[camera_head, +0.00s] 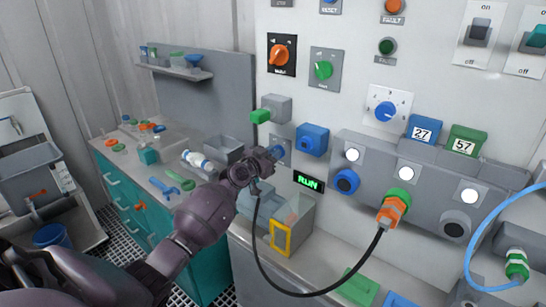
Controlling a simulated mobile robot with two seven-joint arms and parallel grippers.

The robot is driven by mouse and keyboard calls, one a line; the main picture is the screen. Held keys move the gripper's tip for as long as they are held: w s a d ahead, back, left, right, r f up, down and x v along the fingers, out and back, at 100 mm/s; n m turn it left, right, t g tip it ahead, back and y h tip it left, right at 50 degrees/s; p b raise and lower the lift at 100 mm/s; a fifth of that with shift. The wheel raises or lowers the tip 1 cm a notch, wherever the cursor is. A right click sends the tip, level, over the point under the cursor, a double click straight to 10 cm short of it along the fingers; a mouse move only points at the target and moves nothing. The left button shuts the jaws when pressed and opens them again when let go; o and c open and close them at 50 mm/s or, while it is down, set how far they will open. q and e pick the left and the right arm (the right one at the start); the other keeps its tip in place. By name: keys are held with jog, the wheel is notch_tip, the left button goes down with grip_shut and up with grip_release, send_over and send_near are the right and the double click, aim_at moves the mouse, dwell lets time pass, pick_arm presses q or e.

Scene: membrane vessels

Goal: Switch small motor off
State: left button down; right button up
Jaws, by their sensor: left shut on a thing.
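My left gripper (266,160) reaches in from the left to the wall panel. A display (308,181) just right of the gripper glows green with "RUN". No label that I can read names the small motor. Two rocker switches marked "off" at the lower end, one grey (480,32) and one teal (537,38), sit at the top right. My right gripper is not in view.
A black cable (300,293) loops from by the left gripper to an orange connector (394,211). A blue box (312,140) juts out right of the gripper. A grey box with a yellow frame (281,238) stands below. Workbench with tools (160,160) at left.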

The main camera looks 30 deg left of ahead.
pick_arm(q)
jog(key=shift+a+n+b, duration=0.15)
jog(key=shift+n+b, duration=0.05)
jog(key=shift+n, duration=1.8)
jog(key=shift+a+n+b, duration=0.15)
jog(key=shift+n, duration=1.85)
jog(key=c, duration=1.1)
grip_release()
jog(key=shift+c, duration=0.2)
jog(key=shift+s, duration=0.1)
jog(key=s, duration=1)
jog(key=shift+s+a, duration=0.3)
jog(key=shift+a, duration=0.15)
